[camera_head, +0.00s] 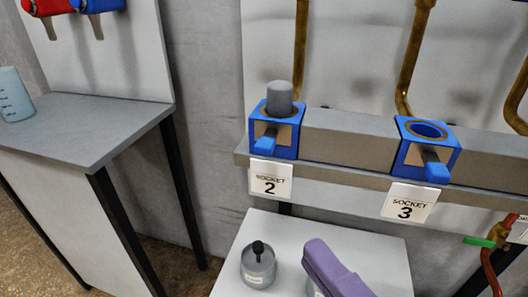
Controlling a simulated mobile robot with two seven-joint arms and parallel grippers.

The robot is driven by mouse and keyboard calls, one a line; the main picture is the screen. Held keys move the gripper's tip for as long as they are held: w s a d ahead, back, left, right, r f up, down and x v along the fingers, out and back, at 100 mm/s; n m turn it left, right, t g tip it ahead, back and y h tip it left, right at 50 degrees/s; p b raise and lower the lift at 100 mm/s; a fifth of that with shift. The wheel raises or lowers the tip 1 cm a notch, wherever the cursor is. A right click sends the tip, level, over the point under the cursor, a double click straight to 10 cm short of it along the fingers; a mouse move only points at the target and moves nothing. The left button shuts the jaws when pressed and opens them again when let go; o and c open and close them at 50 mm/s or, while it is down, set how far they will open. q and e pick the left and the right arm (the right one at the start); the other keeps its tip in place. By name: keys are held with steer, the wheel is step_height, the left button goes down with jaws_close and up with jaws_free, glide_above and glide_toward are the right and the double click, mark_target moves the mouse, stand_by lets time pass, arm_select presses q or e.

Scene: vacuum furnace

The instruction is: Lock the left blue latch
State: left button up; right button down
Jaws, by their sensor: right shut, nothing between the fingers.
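The left blue latch (265,145) is a small blue-tipped handle on the front of the blue socket block (286,141) labelled SOCKET 2. It sticks out toward me and slightly down. A grey cylinder (280,98) stands upright in this socket. My right gripper (318,251), which appears to be the purple part at the bottom centre, is shut and empty. It is over the white stand, below and to the right of the latch, apart from it. My left gripper is not in view.
The SOCKET 3 block (427,146) has an open, empty ring and a similar handle. A grey pot with a black knob (258,267) sits on the white stand (382,249). Brass pipes (414,50) rise behind. A grey side table (80,125) holds a beaker (13,95).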

steer(key=shift+a, duration=0.15)
glide_toward(256, 150)
steer(key=w+a, duration=0.2)
steer(key=a, duration=0.2)
steer(key=w, duration=0.1)
steer(key=w+d, duration=0.1)
steer(key=w, duration=0.1)
steer(key=shift+w, duration=0.15)
stand_by(0.3)
steer(key=shift+d, duration=0.1)
